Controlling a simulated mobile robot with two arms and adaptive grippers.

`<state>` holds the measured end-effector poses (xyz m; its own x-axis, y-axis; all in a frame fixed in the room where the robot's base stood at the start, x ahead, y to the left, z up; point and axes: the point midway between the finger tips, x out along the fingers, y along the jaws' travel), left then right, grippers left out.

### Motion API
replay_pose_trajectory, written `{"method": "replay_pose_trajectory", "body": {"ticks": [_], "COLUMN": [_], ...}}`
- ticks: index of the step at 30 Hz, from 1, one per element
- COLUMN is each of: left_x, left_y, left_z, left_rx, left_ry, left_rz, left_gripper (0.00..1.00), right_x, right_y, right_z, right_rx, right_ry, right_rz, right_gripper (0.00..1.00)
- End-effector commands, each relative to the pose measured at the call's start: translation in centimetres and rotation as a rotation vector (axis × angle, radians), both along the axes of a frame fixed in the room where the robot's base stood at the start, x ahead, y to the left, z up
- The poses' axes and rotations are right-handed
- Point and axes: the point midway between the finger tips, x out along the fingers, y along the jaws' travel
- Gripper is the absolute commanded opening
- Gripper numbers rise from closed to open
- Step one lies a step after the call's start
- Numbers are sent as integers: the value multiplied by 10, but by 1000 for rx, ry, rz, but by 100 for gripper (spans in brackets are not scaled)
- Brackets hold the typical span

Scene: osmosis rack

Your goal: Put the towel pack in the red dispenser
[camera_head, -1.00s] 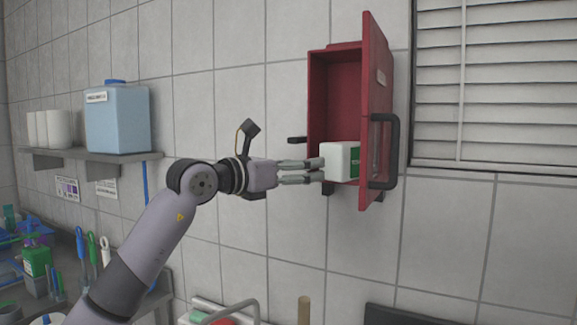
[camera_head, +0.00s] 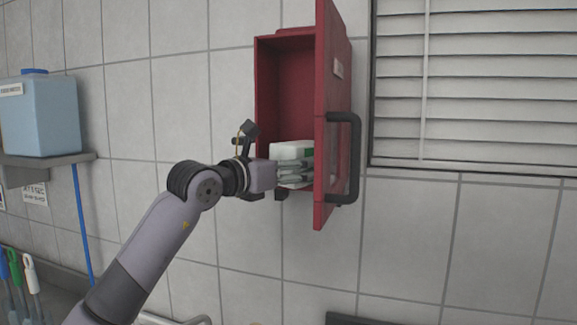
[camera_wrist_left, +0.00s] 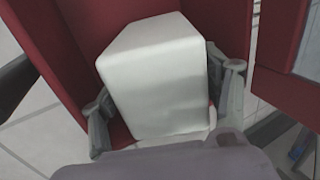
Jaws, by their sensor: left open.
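The red dispenser (camera_head: 290,85) is fixed to the tiled wall with its door (camera_head: 333,75) swung open toward me. The white towel pack (camera_head: 291,150) sits low inside it, with a bit of green at its right side. My left gripper (camera_head: 293,172) reaches into the dispenser's lower part at the pack. In the left wrist view the pack (camera_wrist_left: 160,75) stands between the spread fingers of my left gripper (camera_wrist_left: 165,105). The fingers are open, one on each side; whether they touch the pack is unclear. My right gripper is not in view.
The door's black handle (camera_head: 351,155) sticks out to the right of the dispenser. A window blind (camera_head: 480,85) is at the right. A shelf (camera_head: 50,160) with a blue container (camera_head: 42,115) is at the left. The wall below the dispenser is clear.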

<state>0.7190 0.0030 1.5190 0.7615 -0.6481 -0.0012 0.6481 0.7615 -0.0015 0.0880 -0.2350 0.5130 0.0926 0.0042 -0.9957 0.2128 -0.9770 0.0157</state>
Motion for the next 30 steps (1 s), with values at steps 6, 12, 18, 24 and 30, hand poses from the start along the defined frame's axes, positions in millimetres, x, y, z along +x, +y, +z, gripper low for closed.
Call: {"method": "replay_pose_trajectory", "body": {"ticks": [6,12,18,24,30], "left_x": [0,0,0,0,-3], "left_y": [0,0,0,0,1], "left_z": [0,0,0,0,0], "left_rx": [0,0,0,1,1], "left_ry": [0,0,0,1,-1], "left_rz": [-1,-1,0,0,-1], "left_gripper": [62,49,35,27,27], "right_x": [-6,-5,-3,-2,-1], "right_y": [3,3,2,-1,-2], "right_z": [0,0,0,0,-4], "right_rx": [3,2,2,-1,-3], "right_ry": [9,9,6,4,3], "right_rz": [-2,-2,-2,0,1], "right_gripper": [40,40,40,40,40]}}
